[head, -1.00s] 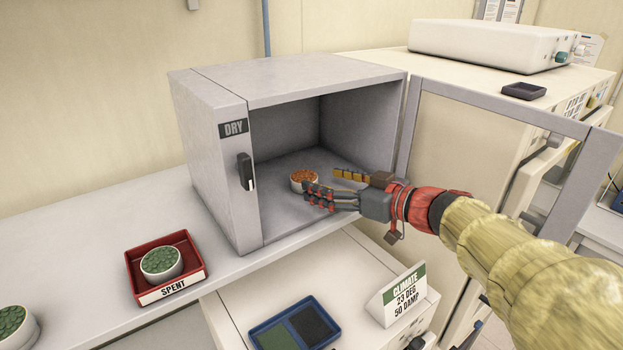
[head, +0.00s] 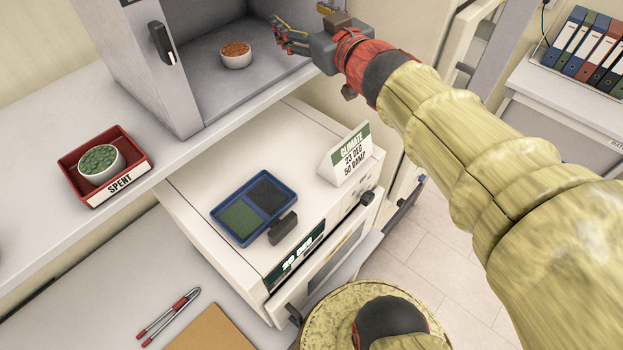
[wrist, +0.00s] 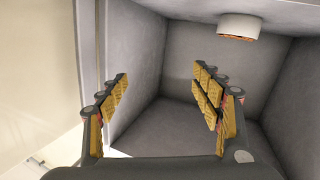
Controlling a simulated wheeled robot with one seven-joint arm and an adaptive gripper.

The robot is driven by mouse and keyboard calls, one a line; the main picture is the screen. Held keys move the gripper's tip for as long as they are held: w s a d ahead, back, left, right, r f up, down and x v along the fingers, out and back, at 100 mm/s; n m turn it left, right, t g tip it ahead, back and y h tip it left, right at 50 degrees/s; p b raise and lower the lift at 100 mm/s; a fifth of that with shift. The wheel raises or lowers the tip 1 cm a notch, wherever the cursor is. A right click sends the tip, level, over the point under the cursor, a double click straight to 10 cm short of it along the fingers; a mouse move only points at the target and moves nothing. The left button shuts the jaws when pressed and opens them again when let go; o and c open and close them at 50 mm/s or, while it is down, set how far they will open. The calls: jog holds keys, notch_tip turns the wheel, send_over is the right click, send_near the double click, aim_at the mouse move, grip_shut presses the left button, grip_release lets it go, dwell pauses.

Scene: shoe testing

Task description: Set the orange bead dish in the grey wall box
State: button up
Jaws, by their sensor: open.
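The orange bead dish (head: 236,54), a small white cup filled with orange beads, stands upright on the floor of the grey wall box (head: 190,100), just inside its open front. In the wrist view the dish (wrist: 238,28) shows at the upper right, outside the jaws. My gripper (head: 302,24) is open and empty, to the right of the dish and apart from it, at the box opening. In the wrist view its two fingers (wrist: 160,95) are spread wide with nothing between them. The upper part of the box is cut off in the head view.
A red SPENT tray (head: 75,190) holding a dish of green beads (head: 101,160) sits on the shelf at left. Below the box, a white cabinet carries a blue two-part tray (head: 285,187) and a CLIMATE sign (head: 346,155). The box floor left of the dish is clear.

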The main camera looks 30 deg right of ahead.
jog(key=s+f+m+g+h, duration=0.3)
jog(key=s+f+g, duration=0.3)
jog(key=s+f, duration=0.45)
jog(key=s+a+f+g+y, duration=0.1)
jog(key=s+a+f, duration=0.2)
jog(key=s, duration=0.1)
jog(key=s+a+f+n+g+y, duration=0.1)
jog(key=s+a+f+g, duration=0.1)
jog(key=s+a+f, duration=0.2)
jog(key=s+a+f+g+y, duration=0.1)
jog(key=s+a+f+g, duration=0.1)
jog(key=s+a+f, duration=0.1)
jog(key=shift+s+a+f+n+y, duration=0.15)
jog(key=shift+s+a+n+y, duration=0.15)
jog(key=shift+s+a, duration=0.5)
jog(key=shift+s+d, duration=0.1)
jog(key=shift+d, duration=0.05)
